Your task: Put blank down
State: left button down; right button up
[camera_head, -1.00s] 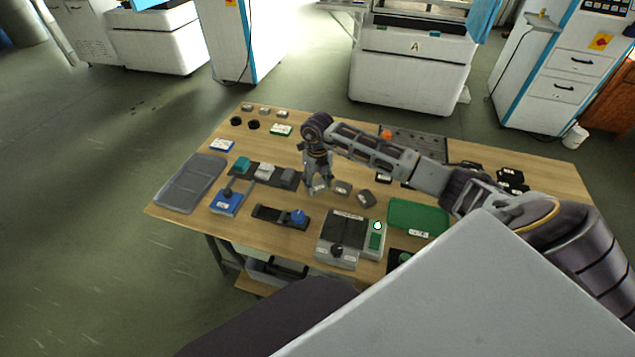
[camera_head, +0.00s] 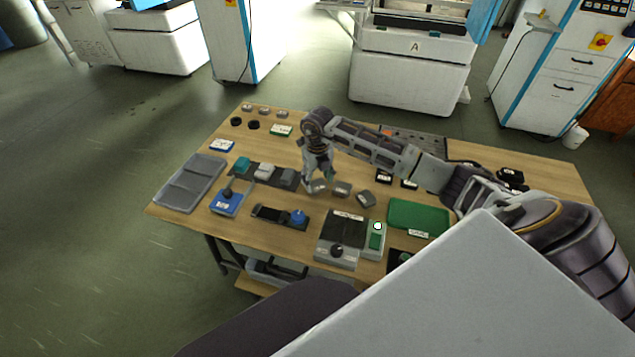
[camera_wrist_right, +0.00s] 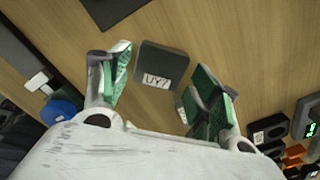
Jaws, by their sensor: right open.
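A dark grey blank (camera_wrist_right: 162,66) with a white label lies flat on the wooden table. In the right wrist view it is between and just beyond my spread fingertips, with gaps on both sides. In the head view this blank (camera_head: 318,187) shows just below my right gripper (camera_head: 318,176), at the left end of a short row with two similar grey blocks (camera_head: 342,189) (camera_head: 366,199). My right gripper, with green finger pads, also shows in the wrist view (camera_wrist_right: 160,85); it is open and empty. My left gripper is not in view.
A dark strip with teal and grey blocks (camera_head: 263,173) lies left of the gripper. A blue-knobbed fixture (camera_head: 298,217), a grey scale-like device (camera_head: 338,252) and a green tray (camera_head: 418,217) lie nearer. A grey tray (camera_head: 190,183) is at the left edge. Bare wood surrounds the blank.

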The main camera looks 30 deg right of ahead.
aim_at(317, 185)
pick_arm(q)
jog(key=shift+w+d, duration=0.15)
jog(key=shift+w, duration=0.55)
pick_arm(e)
notch_tip(317, 185, up, 10)
jog(key=shift+r, duration=0.15)
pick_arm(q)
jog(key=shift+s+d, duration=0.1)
